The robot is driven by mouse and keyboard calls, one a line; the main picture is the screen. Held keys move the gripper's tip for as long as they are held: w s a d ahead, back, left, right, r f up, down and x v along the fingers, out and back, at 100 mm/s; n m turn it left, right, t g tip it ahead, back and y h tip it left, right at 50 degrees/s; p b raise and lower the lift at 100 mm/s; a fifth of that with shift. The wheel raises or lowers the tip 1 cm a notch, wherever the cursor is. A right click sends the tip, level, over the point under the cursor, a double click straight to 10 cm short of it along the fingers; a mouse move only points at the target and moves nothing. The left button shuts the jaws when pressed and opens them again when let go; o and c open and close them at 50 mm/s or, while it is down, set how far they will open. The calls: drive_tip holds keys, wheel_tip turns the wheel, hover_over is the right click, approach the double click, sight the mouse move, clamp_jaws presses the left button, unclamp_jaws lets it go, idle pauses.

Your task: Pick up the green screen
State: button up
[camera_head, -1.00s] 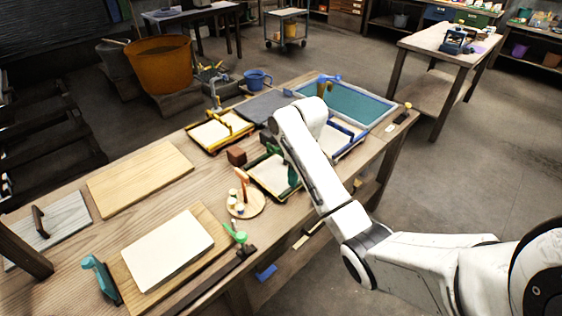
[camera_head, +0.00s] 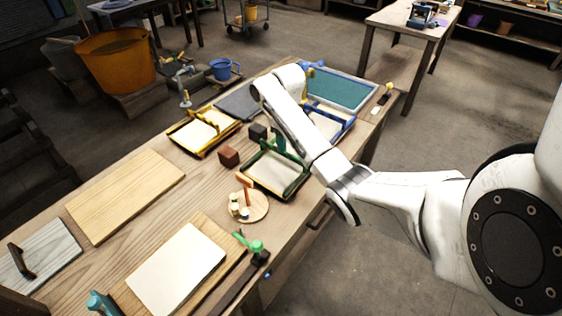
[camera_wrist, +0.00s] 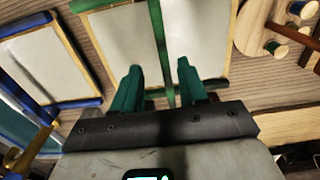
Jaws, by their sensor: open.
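The green screen (camera_head: 272,177) is a pale panel with a green frame and a raised green bar. It lies on the workbench in the head view, partly behind my arm. In the wrist view its pale surface (camera_wrist: 198,38) shows on both sides of the green bar (camera_wrist: 161,45). My gripper (camera_wrist: 160,67) has dark green fingers; it is open and empty. The bar runs between the fingers in that picture, but I cannot tell their height relative to it. In the head view the fingers (camera_head: 279,140) appear near the screen's far edge.
A yellow-framed screen (camera_head: 200,133) lies to the left, and a blue-framed one (camera_head: 325,124) to the right. A brown block (camera_head: 229,157) and a round wooden board (camera_head: 259,208) with small spools are close to the green screen. A wooden panel (camera_head: 125,195) lies farther left.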

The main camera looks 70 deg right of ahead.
sight(284, 156)
drive_tip(key=shift+w+a+f+p, duration=0.1)
drive_tip(key=shift+w+f+p, duration=0.1)
drive_tip(key=shift+f, duration=1.35)
drive_tip(key=shift+w+a+f+p, duration=0.1)
drive_tip(key=shift+f+p, duration=0.1)
drive_tip(key=shift+f, duration=1.35)
clamp_jaws()
